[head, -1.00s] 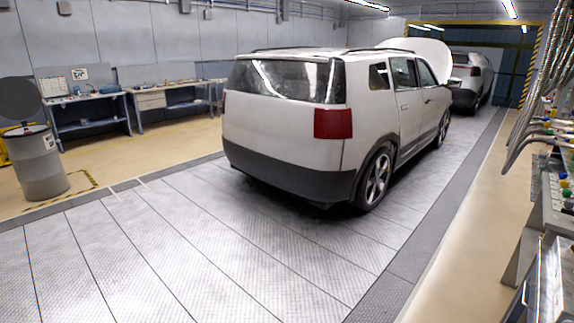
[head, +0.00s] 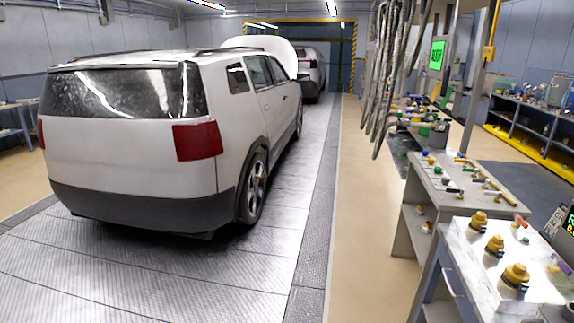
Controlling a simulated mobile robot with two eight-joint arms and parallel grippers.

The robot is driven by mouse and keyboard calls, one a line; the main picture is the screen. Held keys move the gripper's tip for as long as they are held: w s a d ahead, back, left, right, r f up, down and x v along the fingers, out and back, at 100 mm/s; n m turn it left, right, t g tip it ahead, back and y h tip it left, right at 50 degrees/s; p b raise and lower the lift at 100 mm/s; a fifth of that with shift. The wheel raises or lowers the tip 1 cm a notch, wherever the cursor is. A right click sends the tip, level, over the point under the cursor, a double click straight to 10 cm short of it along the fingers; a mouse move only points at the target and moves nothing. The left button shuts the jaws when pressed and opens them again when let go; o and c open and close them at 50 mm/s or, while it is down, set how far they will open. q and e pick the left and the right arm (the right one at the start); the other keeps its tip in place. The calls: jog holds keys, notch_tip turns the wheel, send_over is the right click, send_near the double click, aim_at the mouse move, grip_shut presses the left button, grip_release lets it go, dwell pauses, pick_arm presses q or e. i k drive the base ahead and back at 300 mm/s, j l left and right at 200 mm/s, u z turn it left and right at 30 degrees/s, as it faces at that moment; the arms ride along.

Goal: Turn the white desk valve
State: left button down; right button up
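A white-topped desk (head: 458,262) stands at the lower right, partly cut off by the frame. Several yellow valve-like fittings with dark lower parts stand on it; the nearest yellow fitting (head: 515,276) is the largest in view. An orange-handled piece (head: 521,221), a small green piece and a purple piece (head: 560,262) are also on this desk. I cannot tell from this distance which part is the valve handle or how it is turned. Neither of my grippers is in view.
A white car (head: 120,150) with a second car (head: 312,72) ahead fills the left. A grey bench (head: 405,235) with small fittings stands behind the white desk. Hoses (head: 385,90) hang above it. The beige floor strip (head: 365,215) between car and benches is clear.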

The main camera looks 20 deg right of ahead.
aim_at(499, 195)
jog(key=i+l+z, duration=0.1)
jog(key=i+z, duration=0.25)
jog(key=i, duration=1.15)
jog(key=i+u, duration=0.15)
jog(key=u, duration=9.2)
jog(key=i+u, duration=0.15)
jog(key=u, duration=0.2)
jog(key=i+u, duration=0.1)
jog(key=u, duration=0.3)
jog(key=i+u, duration=0.15)
jog(key=u, duration=0.2)
